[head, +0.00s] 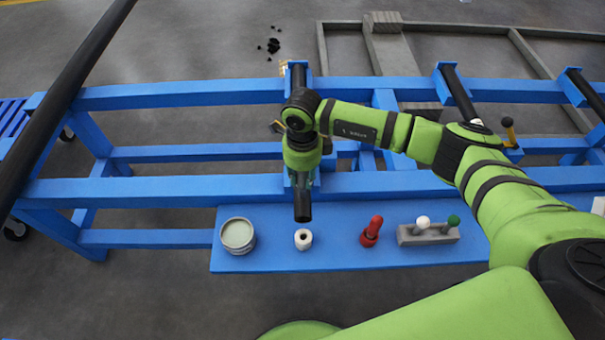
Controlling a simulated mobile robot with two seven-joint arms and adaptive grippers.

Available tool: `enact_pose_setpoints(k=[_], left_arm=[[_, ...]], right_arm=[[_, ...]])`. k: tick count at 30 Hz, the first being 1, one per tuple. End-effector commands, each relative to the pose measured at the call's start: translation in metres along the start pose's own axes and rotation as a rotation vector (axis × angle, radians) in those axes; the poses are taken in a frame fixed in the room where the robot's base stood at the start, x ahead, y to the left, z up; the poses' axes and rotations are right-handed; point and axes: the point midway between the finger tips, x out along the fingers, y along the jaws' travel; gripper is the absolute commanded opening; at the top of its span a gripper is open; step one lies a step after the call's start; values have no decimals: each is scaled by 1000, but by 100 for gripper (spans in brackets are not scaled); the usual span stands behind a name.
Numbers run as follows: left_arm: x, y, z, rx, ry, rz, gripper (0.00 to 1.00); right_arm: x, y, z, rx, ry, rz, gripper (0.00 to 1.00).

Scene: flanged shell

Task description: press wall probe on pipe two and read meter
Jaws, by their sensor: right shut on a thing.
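My right arm comes in from the right, and my right gripper (301,178) points down over the second black pipe from the left (302,207). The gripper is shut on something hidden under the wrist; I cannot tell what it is. This pipe lies across the blue rack, with its near end showing below the gripper. Whether anything touches the pipe wall is hidden. A small dark and yellow part (277,127) shows left of my wrist, too small to identify. I cannot make out a probe or a meter reading. My left gripper is out of view.
A blue shelf (340,258) in front holds a round tin (238,235), a white roll (303,239), a red bottle (371,231) and a grey holder (428,235) with white and green knobs. Other black pipes (459,95) cross the blue rack (190,95). A yellow-topped handle (508,128) stands at right.

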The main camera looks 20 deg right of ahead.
Motion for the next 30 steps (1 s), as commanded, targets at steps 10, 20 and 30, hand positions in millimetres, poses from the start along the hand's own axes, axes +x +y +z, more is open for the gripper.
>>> enact_pose_setpoints(k=[10, 20, 30], left_arm=[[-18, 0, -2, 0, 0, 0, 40], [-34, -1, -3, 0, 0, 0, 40], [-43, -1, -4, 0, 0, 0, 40]], right_arm=[[-27, 0, 0, 0, 0, -1, 0], [-54, 0, 0, 0, 0, 0, 0], [-70, 0, 0, 0, 0, -1, 0]])
